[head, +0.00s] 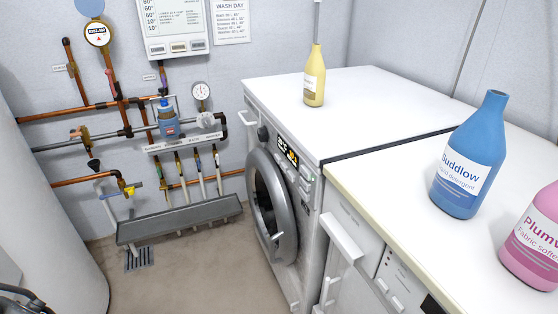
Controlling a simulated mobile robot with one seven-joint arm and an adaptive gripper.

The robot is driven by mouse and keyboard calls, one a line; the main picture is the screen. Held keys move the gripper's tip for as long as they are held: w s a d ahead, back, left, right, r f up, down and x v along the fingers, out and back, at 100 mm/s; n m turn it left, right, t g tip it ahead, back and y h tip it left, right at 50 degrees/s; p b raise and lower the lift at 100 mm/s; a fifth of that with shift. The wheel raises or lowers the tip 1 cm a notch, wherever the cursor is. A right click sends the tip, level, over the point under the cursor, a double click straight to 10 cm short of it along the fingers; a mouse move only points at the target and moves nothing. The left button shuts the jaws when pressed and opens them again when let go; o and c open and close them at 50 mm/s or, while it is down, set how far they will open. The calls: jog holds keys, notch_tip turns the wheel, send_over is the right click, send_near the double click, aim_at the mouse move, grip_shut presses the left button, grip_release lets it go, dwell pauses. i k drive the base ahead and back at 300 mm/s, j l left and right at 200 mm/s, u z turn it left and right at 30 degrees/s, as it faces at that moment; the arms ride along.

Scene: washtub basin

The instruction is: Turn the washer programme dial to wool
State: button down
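The white washer (345,105) stands against the back wall, its front turned to the left and seen at a steep angle. A dark round knob (263,133), which looks like the programme dial, sits high on the washer's front, left of a lit display (288,150). Its pointer and programme marks are too small to read, so I cannot tell its setting. The round grey door (272,205) is below. At the bottom left corner a dark piece (18,299), apparently part of my gripper, is cut off by the frame, far from the dial. Its fingertips cannot be made out.
A yellow bottle (315,76) stands on the washer. A blue detergent bottle (469,155) and a pink softener bottle (535,240) stand on the nearer white top at right. Pipes, valves and a grey trough (180,217) line the back wall. The floor (195,270) before the washer is clear.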

aim_at(263, 133)
jog(key=i+u, duration=0.35)
jog(key=i, duration=0.15)
jog(key=i+u, duration=0.35)
jog(key=i, duration=0.15)
